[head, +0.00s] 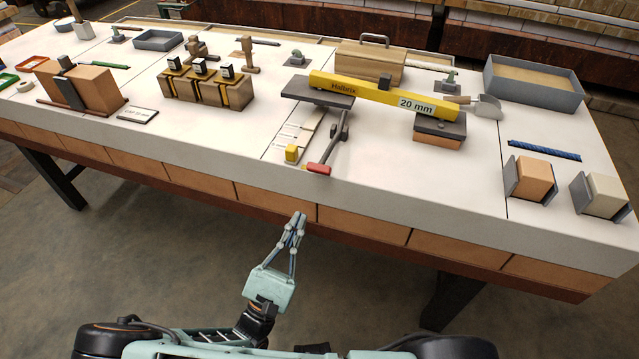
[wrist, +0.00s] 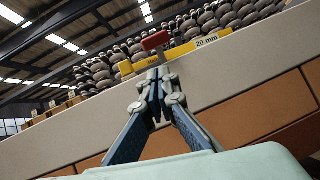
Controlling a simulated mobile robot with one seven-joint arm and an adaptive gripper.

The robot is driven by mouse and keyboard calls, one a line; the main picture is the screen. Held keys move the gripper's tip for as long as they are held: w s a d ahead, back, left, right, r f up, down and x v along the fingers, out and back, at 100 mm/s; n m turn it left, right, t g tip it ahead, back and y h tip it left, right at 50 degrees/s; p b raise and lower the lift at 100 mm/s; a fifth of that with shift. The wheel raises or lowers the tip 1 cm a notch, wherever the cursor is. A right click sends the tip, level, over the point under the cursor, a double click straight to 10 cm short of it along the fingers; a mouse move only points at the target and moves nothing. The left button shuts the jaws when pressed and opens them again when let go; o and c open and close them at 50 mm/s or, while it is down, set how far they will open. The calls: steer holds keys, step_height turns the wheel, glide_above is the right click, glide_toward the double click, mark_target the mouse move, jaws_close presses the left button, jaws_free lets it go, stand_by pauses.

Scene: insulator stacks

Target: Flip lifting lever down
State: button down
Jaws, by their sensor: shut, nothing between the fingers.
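The lifting lever is a dark grey arm (head: 333,141) with a red grip (head: 318,169) at its near end, by the bench's front edge. Its far end reaches up beside the yellow beam (head: 375,94), marked "20 mm". In the wrist view the red grip (wrist: 155,41) shows above the bench edge, beyond my fingertips; the lever's exact tilt is hard to tell. My gripper (head: 299,218) is shut and empty, in front of the bench's front face and below the grip, apart from it. Its closed fingers also show in the wrist view (wrist: 158,77).
A small yellow block (head: 292,154) sits just left of the red grip. Dark plates (head: 318,90) lie under the beam's left end. Brick samples in holders (head: 530,178) stand at the right. The floor before the bench (head: 150,245) is clear.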

mark_target(316, 164)
steer(key=shift+w+r, duration=0.1)
steer(key=b+x, duration=0.1)
steer(key=x, duration=0.8)
steer(key=shift+w+d+r, duration=0.25)
steer(key=shift+r+p, duration=0.15)
steer(key=shift+p, duration=0.2)
step_height(316, 164, up, 5)
steer(key=g+p, duration=0.1)
steer(key=p, duration=0.3)
steer(key=g+y+p, duration=0.1)
steer(key=p, duration=0.4)
steer(key=shift+f+n, duration=0.25)
steer(key=shift+n, duration=0.05)
steer(key=r+g+p, duration=0.1)
steer(key=p, duration=0.2)
steer(key=r+y+p, duration=0.1)
steer(key=p, duration=0.2)
steer(key=shift+w+d+r+g+y, duration=0.1)
steer(key=shift+w+r+g+y, duration=0.1)
steer(key=shift+w+g+y, duration=0.15)
steer(key=r+g+p, duration=0.1)
steer(key=p, duration=0.1)
steer(key=w+p, duration=0.1)
steer(key=p, duration=0.2)
steer(key=shift+d+r+n+g+y, duration=0.2)
steer(key=shift+r+n+g+y, duration=0.15)
steer(key=shift+n, duration=0.05)
steer(key=shift+w+r, duration=0.1)
